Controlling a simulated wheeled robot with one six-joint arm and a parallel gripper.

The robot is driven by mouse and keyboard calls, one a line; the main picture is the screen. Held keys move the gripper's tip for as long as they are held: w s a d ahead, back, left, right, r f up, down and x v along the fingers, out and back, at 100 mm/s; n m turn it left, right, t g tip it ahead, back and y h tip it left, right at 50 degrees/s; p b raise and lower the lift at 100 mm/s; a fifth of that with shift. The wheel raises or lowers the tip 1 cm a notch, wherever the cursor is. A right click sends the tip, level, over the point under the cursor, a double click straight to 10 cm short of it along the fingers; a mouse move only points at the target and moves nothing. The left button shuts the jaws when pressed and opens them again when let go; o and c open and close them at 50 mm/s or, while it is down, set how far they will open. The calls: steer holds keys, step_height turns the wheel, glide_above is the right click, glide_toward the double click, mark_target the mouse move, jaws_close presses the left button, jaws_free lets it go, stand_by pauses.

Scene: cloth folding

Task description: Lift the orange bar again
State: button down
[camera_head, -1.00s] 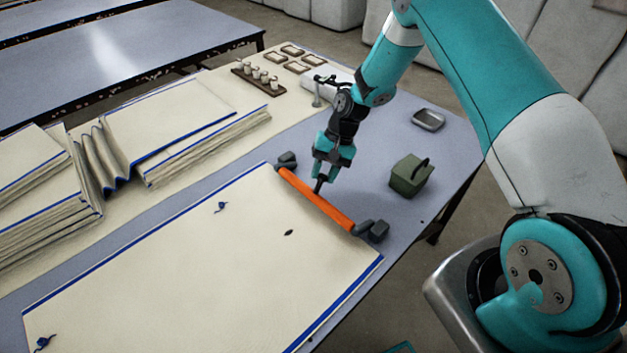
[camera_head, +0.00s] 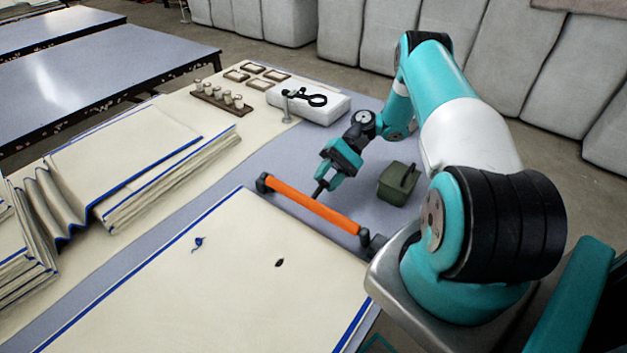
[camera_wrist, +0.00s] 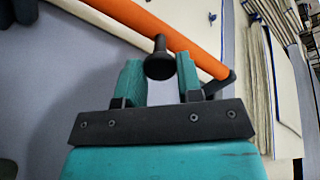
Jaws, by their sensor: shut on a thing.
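The orange bar (camera_head: 312,207) has dark ends and lies at a slant by the near side of my gripper. It also crosses the top of the wrist view (camera_wrist: 175,33). My gripper (camera_head: 320,190) is at the bar's middle, on the side away from the cream cloth panel (camera_head: 215,270). In the wrist view a black round-ended knob (camera_wrist: 159,64) sits between the two teal fingers (camera_wrist: 160,80), and the gripper is shut on it. The knob's stem reaches up to the bar. A dark block (camera_head: 376,246) is at the bar's right end. The bar's height above the table is hard to judge.
A green box (camera_head: 398,184) stands right of my gripper. A white case with a black tool (camera_head: 308,103), small pegs (camera_head: 220,95) and frames (camera_head: 262,78) are at the back. Folded cloth stacks (camera_head: 130,170) lie left. Bare table (camera_head: 225,185) shows between stacks and panel.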

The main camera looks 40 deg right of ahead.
steer(key=shift+d, duration=0.1)
stand_by(0.4)
steer(key=c, duration=0.8)
jaws_free()
steer(key=shift+r, duration=0.45)
step_height(320, 180, up, 19)
steer(key=p, duration=1.7)
